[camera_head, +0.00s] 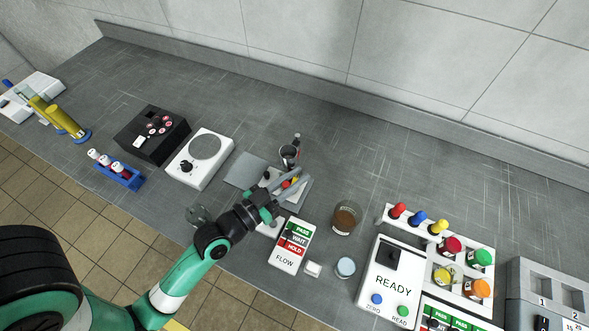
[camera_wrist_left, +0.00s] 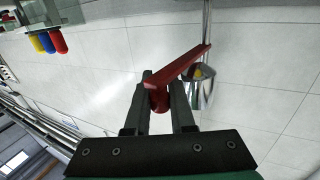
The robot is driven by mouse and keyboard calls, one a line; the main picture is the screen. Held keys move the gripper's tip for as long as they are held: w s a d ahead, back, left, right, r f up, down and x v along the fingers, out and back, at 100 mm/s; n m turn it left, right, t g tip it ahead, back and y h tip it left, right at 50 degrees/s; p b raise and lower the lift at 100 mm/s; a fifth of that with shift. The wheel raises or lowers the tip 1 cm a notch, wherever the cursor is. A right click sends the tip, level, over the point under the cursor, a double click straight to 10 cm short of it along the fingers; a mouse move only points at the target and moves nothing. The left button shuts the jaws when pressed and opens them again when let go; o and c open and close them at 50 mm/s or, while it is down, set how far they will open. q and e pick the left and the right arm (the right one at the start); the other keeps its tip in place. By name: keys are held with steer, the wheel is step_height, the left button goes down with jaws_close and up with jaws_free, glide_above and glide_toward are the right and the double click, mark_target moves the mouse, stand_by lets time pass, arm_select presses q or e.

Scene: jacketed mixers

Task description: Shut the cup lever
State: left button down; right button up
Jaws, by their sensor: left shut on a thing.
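The cup lever (camera_wrist_left: 182,64) is a red bar with a round knob at its near end, running up to a thin metal rod in the left wrist view. A small shiny metal cup (camera_wrist_left: 203,88) shows behind the bar. My left gripper (camera_wrist_left: 166,85) has its fingers on either side of the red knob and is shut on it. In the head view my left gripper (camera_head: 291,184) is over the mixer's grey base, largely hiding the lever. A dark metal cup (camera_head: 289,152) stands just beyond the fingers. My right gripper is not in view.
A FLOW sign block (camera_head: 289,247) stands close in front of the arm. A beaker of brown liquid (camera_head: 346,217) is to the right, and a white dial device (camera_head: 200,157) to the left. The back of the bench is clear.

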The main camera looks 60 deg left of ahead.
arm_select(q)
steer(key=shift+w+d+f, duration=0.1)
steer(key=shift+f, duration=0.05)
steer(key=c, duration=0.8)
jaws_free()
steer(key=shift+o, duration=0.2)
steer(key=shift+r, duration=0.2)
